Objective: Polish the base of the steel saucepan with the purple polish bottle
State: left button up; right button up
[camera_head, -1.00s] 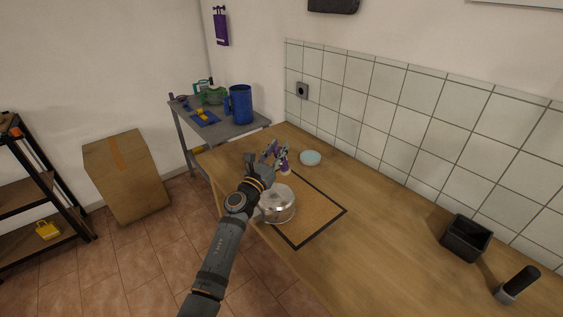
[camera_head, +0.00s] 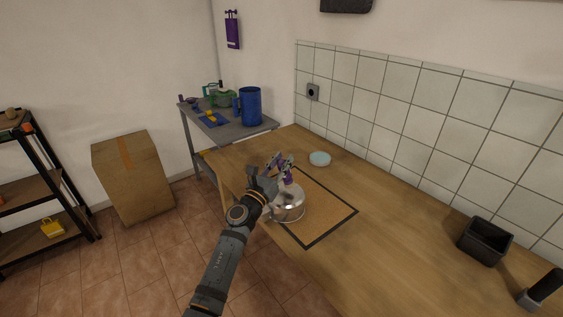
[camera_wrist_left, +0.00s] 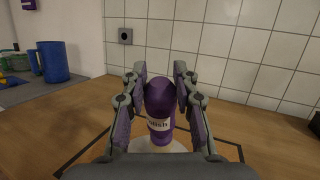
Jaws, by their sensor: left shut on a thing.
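The steel saucepan (camera_head: 290,207) sits on the black-bordered mat (camera_head: 322,218) on the wooden counter, partly hidden behind my left arm. My left gripper (camera_head: 281,165) is shut on the purple polish bottle (camera_head: 288,178) and holds it upright at the saucepan, over its top. In the left wrist view the bottle (camera_wrist_left: 160,110) stands between the two fingers, its label partly readable. A pale rim under the bottle shows there; whether the bottle touches the saucepan I cannot tell. My right gripper is not in view.
A pale blue round dish (camera_head: 320,159) lies behind the mat. A black bin (camera_head: 486,242) and a black-handled object (camera_head: 541,290) stand at the right. A grey side table (camera_head: 226,128) holds a blue container (camera_head: 250,106).

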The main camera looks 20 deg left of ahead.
pick_arm(q)
jog(key=shift+r, duration=0.25)
jog(key=c, duration=0.5)
jog(key=shift+s+a, duration=0.1)
jog(key=shift+s, duration=0.05)
grip_shut()
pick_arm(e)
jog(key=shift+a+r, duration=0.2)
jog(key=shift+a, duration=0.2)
pick_arm(q)
jog(key=shift+f+b, duration=0.55)
jog(key=shift+f, duration=0.05)
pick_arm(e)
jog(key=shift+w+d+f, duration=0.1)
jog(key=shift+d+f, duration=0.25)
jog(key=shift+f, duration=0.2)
pick_arm(q)
jog(key=shift+f+b, duration=0.8)
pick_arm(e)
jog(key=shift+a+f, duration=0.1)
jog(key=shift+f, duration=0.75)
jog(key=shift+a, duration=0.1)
